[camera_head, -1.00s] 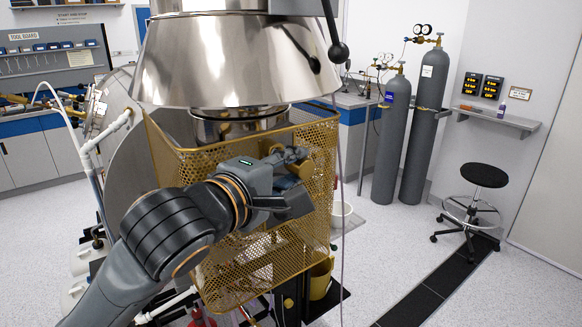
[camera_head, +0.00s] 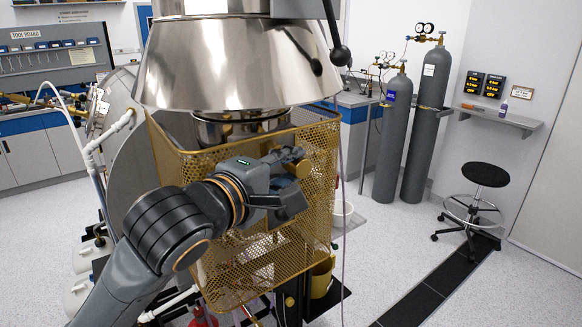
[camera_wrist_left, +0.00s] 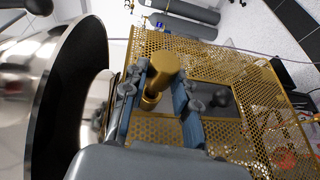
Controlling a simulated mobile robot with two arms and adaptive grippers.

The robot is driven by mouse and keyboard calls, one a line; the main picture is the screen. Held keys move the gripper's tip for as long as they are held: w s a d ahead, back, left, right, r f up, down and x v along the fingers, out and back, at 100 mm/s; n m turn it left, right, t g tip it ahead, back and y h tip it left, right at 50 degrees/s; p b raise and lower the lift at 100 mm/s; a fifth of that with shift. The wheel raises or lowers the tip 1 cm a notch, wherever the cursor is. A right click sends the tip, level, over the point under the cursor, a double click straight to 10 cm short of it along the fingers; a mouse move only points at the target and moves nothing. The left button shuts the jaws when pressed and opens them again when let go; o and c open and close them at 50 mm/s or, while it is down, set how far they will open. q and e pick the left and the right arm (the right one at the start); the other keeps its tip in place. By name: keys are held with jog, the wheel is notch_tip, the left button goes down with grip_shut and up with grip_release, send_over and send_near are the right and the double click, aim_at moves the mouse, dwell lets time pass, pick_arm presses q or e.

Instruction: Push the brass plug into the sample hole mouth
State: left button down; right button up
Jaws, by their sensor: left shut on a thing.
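The brass plug (camera_wrist_left: 163,68) shows in the left wrist view as a gold cylinder with a wide head and a narrower lower part. My left gripper (camera_wrist_left: 158,92) is shut on it, with a blue-grey finger on each side. In the head view my left gripper (camera_head: 290,160) is in front of the gold mesh cage, below the large steel cone. I cannot make out the sample hole mouth in either view. My right gripper is not in view.
The polished steel cone (camera_head: 235,65) hangs just above. Grey gas cylinders (camera_head: 424,125), a black stool (camera_head: 484,175) and open floor are at the right.

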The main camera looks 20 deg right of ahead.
pick_arm(q)
jog(key=shift+w+a+p, duration=0.25)
jog(key=shift+w, duration=0.4)
jog(key=shift+w+a+p, duration=0.25)
jog(key=shift+w, duration=0.4)
jog(key=c, duration=1)
grip_release()
jog(key=shift+o, duration=0.2)
jog(key=shift+s+a, duration=0.1)
